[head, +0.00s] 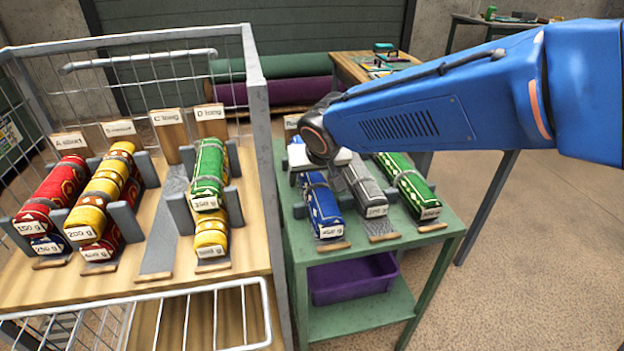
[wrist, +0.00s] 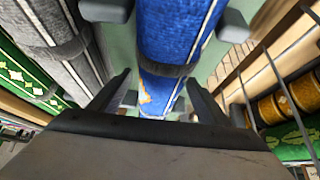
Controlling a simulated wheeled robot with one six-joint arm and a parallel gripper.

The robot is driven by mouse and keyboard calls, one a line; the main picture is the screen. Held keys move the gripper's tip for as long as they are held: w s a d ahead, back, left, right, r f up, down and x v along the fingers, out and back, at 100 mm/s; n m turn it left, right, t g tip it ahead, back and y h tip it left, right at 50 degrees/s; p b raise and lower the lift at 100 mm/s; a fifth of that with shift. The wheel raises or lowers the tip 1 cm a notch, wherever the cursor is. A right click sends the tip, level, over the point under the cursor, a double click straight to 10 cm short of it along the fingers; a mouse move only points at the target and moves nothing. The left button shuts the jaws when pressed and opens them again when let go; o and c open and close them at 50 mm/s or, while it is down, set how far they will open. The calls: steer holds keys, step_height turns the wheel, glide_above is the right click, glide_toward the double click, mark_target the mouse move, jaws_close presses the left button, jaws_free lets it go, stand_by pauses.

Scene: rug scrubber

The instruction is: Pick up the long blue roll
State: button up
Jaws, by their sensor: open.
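The long blue roll (head: 323,207) has white edging, a dark strap and a weight label at its near end. It lies on the green cart (head: 450,224), leftmost of the rolls there. In the wrist view the blue roll (wrist: 168,40) runs lengthwise between my open fingers. My gripper (wrist: 160,92) is open above it, and I cannot tell whether the fingers touch it. In the head view my arm and wrist hide the roll's far end.
A grey roll (head: 365,190) and a green roll (head: 408,187) lie right of the blue one. Left is a wooden rack (head: 150,310) with red, yellow, green and blue rolls between grey dividers, behind a metal post. A purple bin (head: 350,282) sits on the cart's lower shelf.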

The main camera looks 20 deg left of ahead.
steer(key=shift+w+f, duration=0.1)
steer(key=shift+f, duration=0.1)
steer(key=c, duration=1.5)
steer(key=shift+r, duration=0.1)
